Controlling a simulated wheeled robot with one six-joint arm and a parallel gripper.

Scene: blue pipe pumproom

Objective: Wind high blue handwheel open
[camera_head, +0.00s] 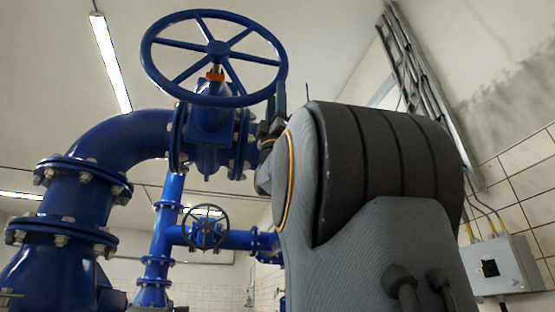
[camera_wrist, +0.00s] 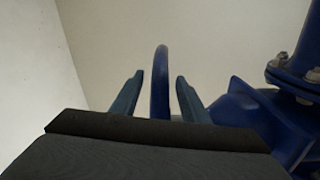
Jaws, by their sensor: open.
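The high blue handwheel (camera_head: 217,47) is a large spoked wheel at the top of the head view, above a blue valve body (camera_head: 212,128) with an orange piece on its stem. My gripper (camera_head: 279,92) is at the wheel's right rim, partly hidden behind my grey arm. In the wrist view my gripper (camera_wrist: 160,76) is open, one finger on each side of a blue rim section (camera_wrist: 160,90). The rim stands between the fingers with a visible gap on both sides. The fingers do not appear to touch it.
A thick blue elbow pipe (camera_head: 115,140) with bolted flanges is left of the valve. A smaller handwheel (camera_head: 207,227) is lower and farther back. A grey box (camera_head: 497,266) is on the tiled wall at right. Blue flanged piping (camera_wrist: 290,80) is close at right in the wrist view.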

